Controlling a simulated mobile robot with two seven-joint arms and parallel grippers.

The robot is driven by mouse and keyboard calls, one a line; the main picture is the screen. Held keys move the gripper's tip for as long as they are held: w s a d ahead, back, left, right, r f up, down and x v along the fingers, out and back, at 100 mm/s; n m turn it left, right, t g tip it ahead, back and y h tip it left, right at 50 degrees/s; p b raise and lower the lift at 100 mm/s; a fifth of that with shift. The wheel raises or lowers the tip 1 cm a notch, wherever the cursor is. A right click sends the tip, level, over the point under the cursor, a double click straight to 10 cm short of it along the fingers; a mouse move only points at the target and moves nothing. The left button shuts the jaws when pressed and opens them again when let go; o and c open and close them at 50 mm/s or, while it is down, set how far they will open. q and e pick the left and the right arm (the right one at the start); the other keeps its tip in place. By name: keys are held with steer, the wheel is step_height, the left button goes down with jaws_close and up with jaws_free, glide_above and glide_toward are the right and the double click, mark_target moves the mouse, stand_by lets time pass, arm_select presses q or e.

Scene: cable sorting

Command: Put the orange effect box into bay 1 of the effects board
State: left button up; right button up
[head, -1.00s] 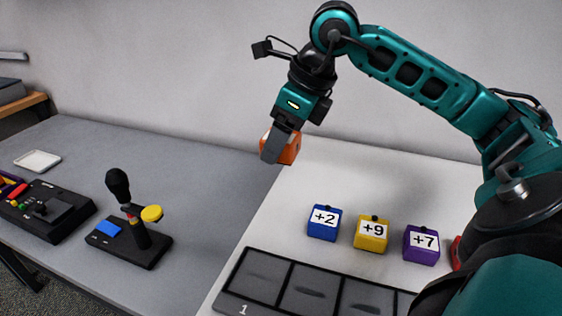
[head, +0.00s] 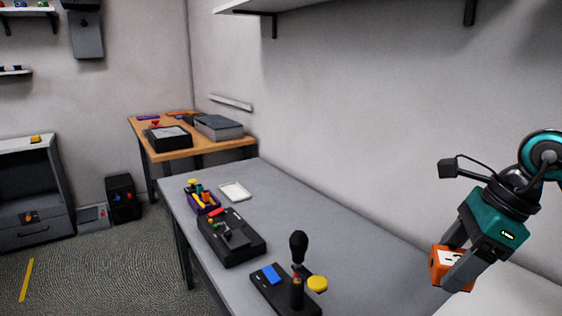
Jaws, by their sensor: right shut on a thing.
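The orange effect box (head: 437,268) is in my right gripper (head: 452,272), at the lower right of the head view. The gripper is shut on it and holds it up near the edge of a white surface (head: 505,296). A white label with a dark mark shows on the box; I cannot read it. The effects board and its bay 1 are outside the view now. My left gripper is not in view.
A grey table (head: 330,232) carries a black stand with a dark knob and yellow disc (head: 317,284), a black device (head: 232,238), a purple bin (head: 206,203) and a white tray (head: 235,192). A wooden table (head: 175,156) stands in the back corner.

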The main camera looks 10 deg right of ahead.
steer(key=a+f+n+g+h+p, duration=0.1)
steer(key=a+f+n+g+h, duration=0.1)
steer(key=n, duration=0.9)
steer(key=a+f+n+g+h+p, duration=0.1)
steer(key=a+f+n+g, duration=0.3)
steer(key=a+n, duration=0.5)
step_height(320, 180, down, 2)
steer(key=w+n+h, duration=0.1)
steer(key=n, duration=0.2)
steer(key=shift+f, duration=0.15)
steer(key=shift+s+g, duration=0.15)
steer(key=shift+g, duration=0.15)
